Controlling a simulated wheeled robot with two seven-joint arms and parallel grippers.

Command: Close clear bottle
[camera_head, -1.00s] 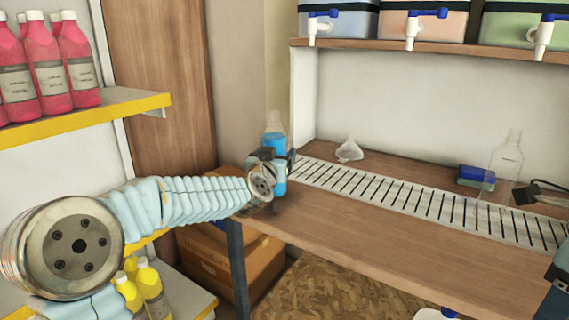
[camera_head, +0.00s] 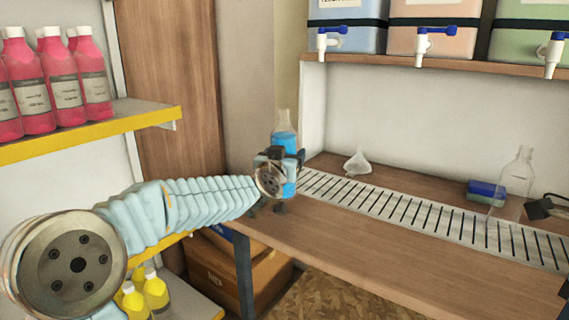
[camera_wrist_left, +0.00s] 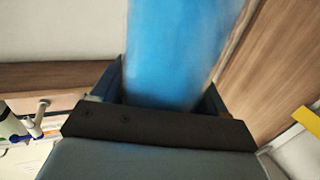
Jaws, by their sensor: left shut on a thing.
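A clear bottle with blue liquid (camera_head: 284,131) stands upright at the far left end of the workbench; no cap shows on its clear neck. My left gripper (camera_head: 278,168) is shut around its lower body and hides part of it in the head view. In the left wrist view the blue bottle body (camera_wrist_left: 180,50) fills the space between the fingers (camera_wrist_left: 165,105). A second clear bottle (camera_head: 517,175), seemingly empty, stands at the right of the bench. My right gripper is not in view.
A clear funnel (camera_head: 357,165) lies on the bench (camera_head: 400,255) by the slotted grate (camera_head: 420,212). A blue block (camera_head: 485,192) and a dark object (camera_head: 545,207) are at right. Drums with taps (camera_head: 435,28) stand on the shelf above. Pink bottles (camera_head: 65,85) fill the left shelf.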

